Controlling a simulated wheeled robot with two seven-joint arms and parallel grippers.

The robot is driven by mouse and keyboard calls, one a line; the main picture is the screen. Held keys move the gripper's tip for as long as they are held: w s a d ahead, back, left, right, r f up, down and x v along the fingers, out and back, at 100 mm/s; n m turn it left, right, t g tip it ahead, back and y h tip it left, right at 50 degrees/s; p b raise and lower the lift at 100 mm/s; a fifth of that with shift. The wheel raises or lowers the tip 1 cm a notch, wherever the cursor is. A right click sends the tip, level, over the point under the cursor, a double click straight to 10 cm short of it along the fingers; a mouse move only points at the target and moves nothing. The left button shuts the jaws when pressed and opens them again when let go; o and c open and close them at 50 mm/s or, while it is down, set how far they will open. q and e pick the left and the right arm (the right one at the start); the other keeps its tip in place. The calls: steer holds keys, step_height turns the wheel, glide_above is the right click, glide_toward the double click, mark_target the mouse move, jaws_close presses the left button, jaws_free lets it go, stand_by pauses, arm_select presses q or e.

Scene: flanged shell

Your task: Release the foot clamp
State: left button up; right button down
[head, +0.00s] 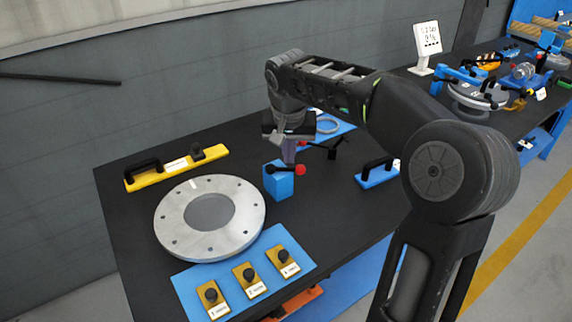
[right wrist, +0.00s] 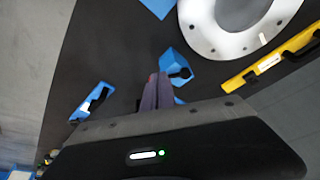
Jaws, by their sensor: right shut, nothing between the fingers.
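A blue block (head: 279,184) stands upright on the black table; I take it for the foot clamp. It bears a black lever with a red knob (head: 300,170). In the right wrist view the block (right wrist: 178,68) sits just beyond the fingers, with a dark lever end on its side. My right gripper (head: 289,159) points down above and behind the block; its purple fingers (right wrist: 157,80) are shut and empty. I cannot tell whether the fingertips touch the lever. A dark handle (head: 335,146) shows behind the gripper. My left gripper is not in view.
A grey flanged ring (head: 176,219) lies left of the block, near a yellow bar (head: 145,180) with a black handle. A blue mat (head: 190,277) with several knobbed plates is at the front. A blue handled piece (head: 371,179) lies right. Bare table lies between.

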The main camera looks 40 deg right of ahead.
mark_target(293, 169)
steer(key=shift+w+f, duration=0.1)
steer(key=shift+f, duration=0.05)
steer(key=w+d+f+p, duration=0.2)
steer(key=w+d+f, duration=0.2)
steer(key=f, duration=0.6)
steer(key=shift+w+p, duration=0.35)
steer(key=shift+w, duration=0.35)
steer(key=shift+w+d+n, duration=0.1)
steer(key=shift+d+n, duration=0.2)
steer(key=shift+n, duration=0.2)
steer(key=shift+w+d+n, duration=0.1)
steer(key=shift+d+n, duration=0.1)
steer(key=shift+n, duration=0.1)
steer(key=n, duration=0.1)
steer(key=w+d+n+y+p, duration=0.1)
steer(key=shift+d+n, duration=0.1)
steer(key=shift+n, duration=0.3)
steer(key=shift+w+d+f, duration=0.1)
steer(key=shift+w+d, duration=0.2)
steer(key=shift+w, duration=0.3)
